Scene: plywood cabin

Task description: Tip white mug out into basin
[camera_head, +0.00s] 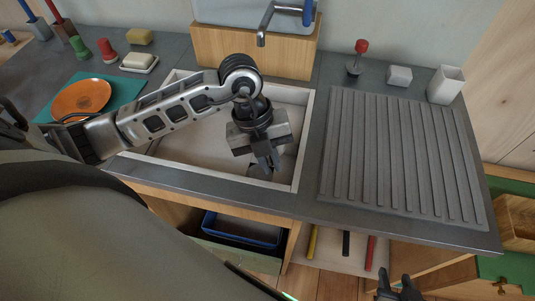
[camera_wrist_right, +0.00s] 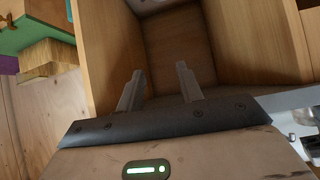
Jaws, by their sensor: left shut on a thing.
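The basin (camera_head: 180,150) is a pale rectangular sink set in the grey counter, in the middle of the head view. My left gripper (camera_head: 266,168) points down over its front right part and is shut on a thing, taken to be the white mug. The fingers and wrist hide that thing almost wholly, so its tilt and contents cannot be told. My right gripper (camera_head: 400,287) is low at the bottom right, in front of the counter. In the right wrist view its fingers (camera_wrist_right: 160,88) are apart with nothing between them.
A tap (camera_head: 265,25) stands behind the basin. A ribbed grey drainer (camera_head: 400,150) lies to the right, with a white square container (camera_head: 445,85) behind it. An orange plate (camera_head: 82,99) lies on a teal mat at left. An open wooden compartment (camera_wrist_right: 172,50) lies beyond my right fingers.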

